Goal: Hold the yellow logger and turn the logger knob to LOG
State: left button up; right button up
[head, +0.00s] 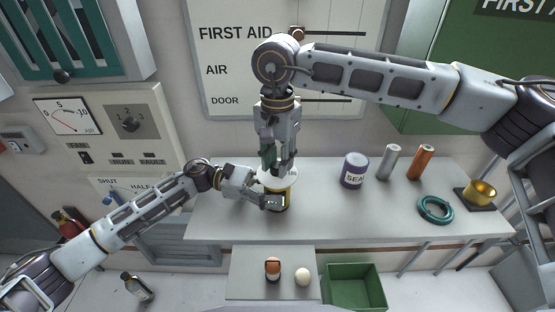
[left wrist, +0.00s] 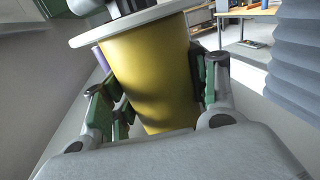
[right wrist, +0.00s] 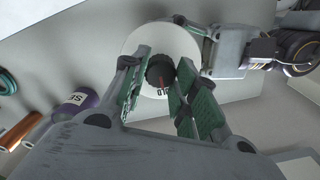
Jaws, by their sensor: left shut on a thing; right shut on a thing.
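The yellow logger (head: 283,192) stands upright near the left part of the shelf, with a white disc top (right wrist: 140,45). My left gripper (head: 273,201) is shut on its yellow body (left wrist: 150,75) from the side. The dark logger knob (right wrist: 160,72) sits at the middle of the white top, with part of a label showing beside it. My right gripper (head: 277,169) points straight down over the top, its green-padded fingers (right wrist: 157,85) on either side of the knob and shut on it. Most of the label is hidden by the fingers.
On the shelf (head: 330,215) to the right stand a purple SEAL can (head: 354,170), a grey cylinder (head: 389,161), an orange cylinder (head: 421,162), a teal ring (head: 435,210) and a brass cup (head: 480,193). A green bin (head: 355,288) is below. A wall panel with a dial (head: 130,122) is at left.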

jog(key=shift+m, duration=0.5)
jog(key=m, duration=0.3)
jog(key=shift+m, duration=0.4)
jog(key=m, duration=0.8)
jog(key=shift+s+m, duration=0.1)
jog(key=shift+m, duration=2.4)
jog(key=o, duration=1)
